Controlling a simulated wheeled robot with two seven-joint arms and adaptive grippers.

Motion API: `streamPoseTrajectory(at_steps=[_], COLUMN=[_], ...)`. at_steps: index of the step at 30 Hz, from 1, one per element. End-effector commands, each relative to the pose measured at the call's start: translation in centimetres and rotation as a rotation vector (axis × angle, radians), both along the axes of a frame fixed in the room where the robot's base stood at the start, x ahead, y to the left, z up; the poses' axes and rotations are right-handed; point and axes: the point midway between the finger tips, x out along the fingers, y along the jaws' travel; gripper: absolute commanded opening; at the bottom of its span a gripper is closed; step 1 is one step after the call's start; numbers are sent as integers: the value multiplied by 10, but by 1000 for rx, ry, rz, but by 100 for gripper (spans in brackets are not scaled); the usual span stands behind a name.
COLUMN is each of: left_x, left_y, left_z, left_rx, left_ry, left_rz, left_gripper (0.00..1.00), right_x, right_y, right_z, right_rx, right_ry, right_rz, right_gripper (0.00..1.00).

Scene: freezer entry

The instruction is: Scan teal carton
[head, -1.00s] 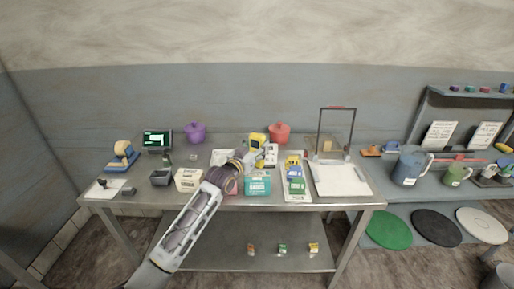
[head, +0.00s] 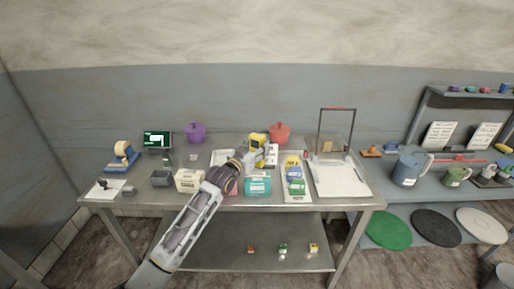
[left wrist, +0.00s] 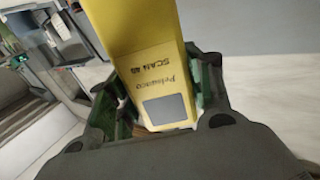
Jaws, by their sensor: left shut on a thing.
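The teal carton (head: 257,184) stands near the front edge of the metal table, right of my left forearm. My left gripper (head: 254,155) is shut on a yellow scanner (head: 257,140), held above the table behind the carton. In the left wrist view the scanner's yellow body (left wrist: 155,75), with printed lettering and a dark panel, sits between the fingers. The carton cannot be made out in the wrist view. I cannot tell whether the scanner's front faces the carton. My right gripper is not in view.
A cream box (head: 188,180) and grey bin (head: 161,177) stand left of my forearm. A white sheet with small cartons (head: 294,176) lies right of the teal carton. Purple (head: 195,133) and red (head: 279,133) pots stand behind. A green-screen monitor (head: 157,139) stands back left.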

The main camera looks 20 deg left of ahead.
Motion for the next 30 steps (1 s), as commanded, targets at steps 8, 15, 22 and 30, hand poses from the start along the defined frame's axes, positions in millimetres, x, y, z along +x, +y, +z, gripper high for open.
streamPoseTrajectory(at_steps=[8,15,22,30], left_x=[0,0,0,0], left_y=[0,0,0,0], left_z=[21,36,50,66], left_rx=[0,0,0,0], left_ry=[-3,-2,-2,-2], left_rz=[0,0,0,0], left_gripper=[21,21,21,21], right_x=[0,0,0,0], right_y=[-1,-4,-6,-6], right_z=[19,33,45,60], right_rx=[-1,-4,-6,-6], right_ry=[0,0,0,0], right_rz=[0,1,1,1], right_gripper=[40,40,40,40])
